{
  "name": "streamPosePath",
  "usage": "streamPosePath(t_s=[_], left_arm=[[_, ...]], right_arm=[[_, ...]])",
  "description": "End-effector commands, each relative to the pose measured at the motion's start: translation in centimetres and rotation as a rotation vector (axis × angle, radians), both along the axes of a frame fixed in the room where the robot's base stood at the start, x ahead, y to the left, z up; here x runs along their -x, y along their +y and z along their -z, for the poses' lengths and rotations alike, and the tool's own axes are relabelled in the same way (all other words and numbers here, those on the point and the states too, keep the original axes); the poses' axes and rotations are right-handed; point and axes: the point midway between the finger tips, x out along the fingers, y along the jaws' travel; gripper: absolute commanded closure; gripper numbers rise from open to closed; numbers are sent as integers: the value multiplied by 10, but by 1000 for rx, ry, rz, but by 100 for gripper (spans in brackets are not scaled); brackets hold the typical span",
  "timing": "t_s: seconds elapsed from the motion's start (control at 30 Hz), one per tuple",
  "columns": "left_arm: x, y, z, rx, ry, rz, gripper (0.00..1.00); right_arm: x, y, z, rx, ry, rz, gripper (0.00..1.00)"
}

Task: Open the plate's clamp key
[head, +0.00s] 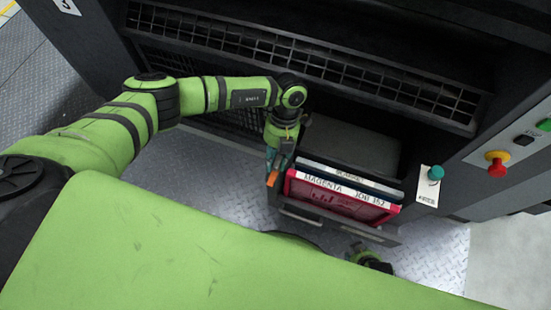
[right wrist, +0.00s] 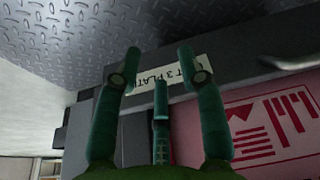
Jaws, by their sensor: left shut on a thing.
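Another white-edged plate (head: 345,177) stands just behind the magenta one. A red emergency button (head: 497,169) and a tagged teal knob (head: 436,173) are on the right. A long grille (head: 300,62) runs above. The patterned metal floor (head: 205,200) is clear at left.

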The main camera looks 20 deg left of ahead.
Motion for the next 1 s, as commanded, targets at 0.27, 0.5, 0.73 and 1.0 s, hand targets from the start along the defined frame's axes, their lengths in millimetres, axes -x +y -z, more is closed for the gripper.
streamPosePath(t_s=[0.27, 0.5, 0.73, 1.0], left_arm=[[0, -3, 0, 10, -2, 23, 100], [0, -3, 0, 11, -2, 23, 60], [0, -2, 0, 7, -2, 19, 48], [-5, -1, -10, 4, -3, 17, 48]], right_arm=[[0, 0, 0, 0, 2, 0, 60], [0, 0, 0, 0, 3, 1, 60], [1, 0, 0, 1, 4, 1, 60], [3, 0, 0, 0, 7, 2, 60]])
